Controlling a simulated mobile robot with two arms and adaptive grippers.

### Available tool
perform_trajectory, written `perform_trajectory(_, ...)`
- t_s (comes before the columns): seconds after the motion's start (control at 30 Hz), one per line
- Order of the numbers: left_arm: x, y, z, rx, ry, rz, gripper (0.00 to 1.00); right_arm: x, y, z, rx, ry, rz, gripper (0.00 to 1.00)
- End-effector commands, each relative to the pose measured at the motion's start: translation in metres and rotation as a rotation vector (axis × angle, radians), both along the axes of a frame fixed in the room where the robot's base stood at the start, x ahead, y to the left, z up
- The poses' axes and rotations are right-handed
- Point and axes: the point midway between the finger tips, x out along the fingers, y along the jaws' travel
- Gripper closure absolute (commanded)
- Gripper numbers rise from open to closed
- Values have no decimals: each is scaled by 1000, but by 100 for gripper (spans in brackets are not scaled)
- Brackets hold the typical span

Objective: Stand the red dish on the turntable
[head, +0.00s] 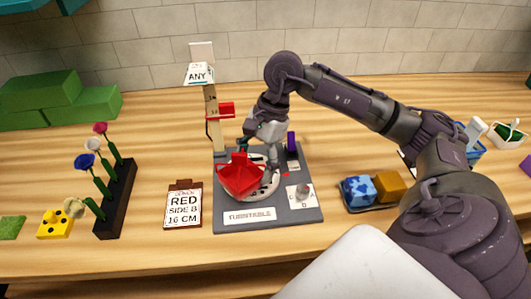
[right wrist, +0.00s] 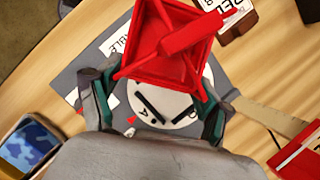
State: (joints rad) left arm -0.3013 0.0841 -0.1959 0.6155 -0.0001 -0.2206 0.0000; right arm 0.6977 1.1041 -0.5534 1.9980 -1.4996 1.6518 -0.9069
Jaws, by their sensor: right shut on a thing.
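The red dish (head: 240,178) is a square, faceted bowl with a raised bar across it. It also fills the top of the right wrist view (right wrist: 170,45). My right gripper (head: 259,154) is shut on the dish, with a finger on either side in the right wrist view (right wrist: 160,85). The dish is tilted over the left front of the turntable's white disc (head: 268,188), which has black marks and sits on a grey base (head: 270,214). I cannot tell whether the dish touches the disc. My left gripper is not in view.
A post (head: 212,125) with a red slider and an "ANY" sign stands at the base's back left. A clipboard (head: 184,205) reads RED, SIDE B, 16 CM. A black flower rack (head: 117,200) is left.

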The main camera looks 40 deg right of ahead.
Motion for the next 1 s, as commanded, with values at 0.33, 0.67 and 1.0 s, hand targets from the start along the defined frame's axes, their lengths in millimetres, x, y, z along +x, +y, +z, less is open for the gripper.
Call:
perform_trajectory(0.33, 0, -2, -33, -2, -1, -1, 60, 16, -40, 2, 1, -2, -556, 68)
perform_trajectory(0.67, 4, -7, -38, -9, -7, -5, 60, 17, -44, -2, 2, 0, -617, 68)
perform_trajectory(1.0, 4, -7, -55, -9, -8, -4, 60, 17, -44, -26, 1, 1, -615, 68)
